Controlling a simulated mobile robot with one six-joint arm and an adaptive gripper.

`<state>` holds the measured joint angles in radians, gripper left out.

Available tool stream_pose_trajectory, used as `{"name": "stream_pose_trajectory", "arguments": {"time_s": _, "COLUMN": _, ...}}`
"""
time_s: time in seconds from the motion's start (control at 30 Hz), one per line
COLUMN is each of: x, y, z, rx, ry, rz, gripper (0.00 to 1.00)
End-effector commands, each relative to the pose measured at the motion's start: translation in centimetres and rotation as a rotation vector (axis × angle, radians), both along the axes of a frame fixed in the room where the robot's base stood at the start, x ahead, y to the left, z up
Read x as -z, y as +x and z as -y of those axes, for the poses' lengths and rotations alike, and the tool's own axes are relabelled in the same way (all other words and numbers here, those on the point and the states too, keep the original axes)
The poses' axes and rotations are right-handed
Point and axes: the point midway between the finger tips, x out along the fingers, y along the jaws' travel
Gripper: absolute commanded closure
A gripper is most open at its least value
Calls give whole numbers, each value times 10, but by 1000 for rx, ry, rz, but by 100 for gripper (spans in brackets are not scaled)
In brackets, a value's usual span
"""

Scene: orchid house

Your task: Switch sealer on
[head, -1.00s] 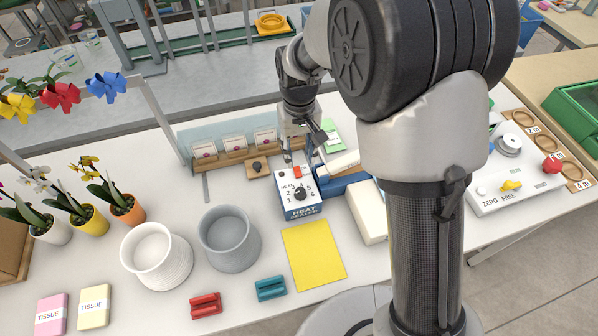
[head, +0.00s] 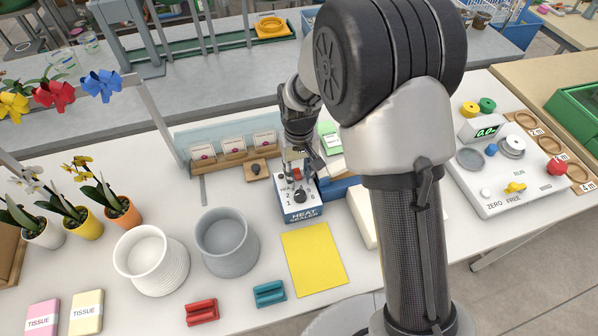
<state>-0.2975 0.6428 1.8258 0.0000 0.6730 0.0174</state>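The heat sealer (head: 301,210) is a white and blue box with "HEAT SEALER" on its front, standing on the white bench in the head view. A black dial (head: 300,195) with numbers beside it sits on its top. A small red switch (head: 297,173) shows behind the dial, partly covered by my gripper. My gripper (head: 298,176) points down over the rear of the sealer's top, right at the switch. I cannot tell whether it touches the switch or which way the switch is tipped. The fingers are too small and overlapped to read their opening.
A wooden rack of cards (head: 233,155) and a small block with a dark knob (head: 256,170) stand left of the sealer. A yellow sheet (head: 314,260) lies in front. Grey (head: 227,242) and white pots (head: 150,262) stand front left. A scale (head: 510,180) is at right.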

Motion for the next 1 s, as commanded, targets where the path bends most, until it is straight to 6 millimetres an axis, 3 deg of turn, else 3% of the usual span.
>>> {"name": "stream_pose_trajectory", "arguments": {"time_s": 0.4, "x": 0, "y": 0, "z": 0, "rx": 0, "ry": 0, "rz": 0, "gripper": 100}}
{"name": "stream_pose_trajectory", "arguments": {"time_s": 0.67, "x": -2, "y": 1, "z": 0, "rx": 0, "ry": -6, "rz": -21, "gripper": 100}}
{"name": "stream_pose_trajectory", "arguments": {"time_s": 1.0, "x": -6, "y": 10, "z": -3, "rx": 1, "ry": -69, "rz": -241, "gripper": 100}}
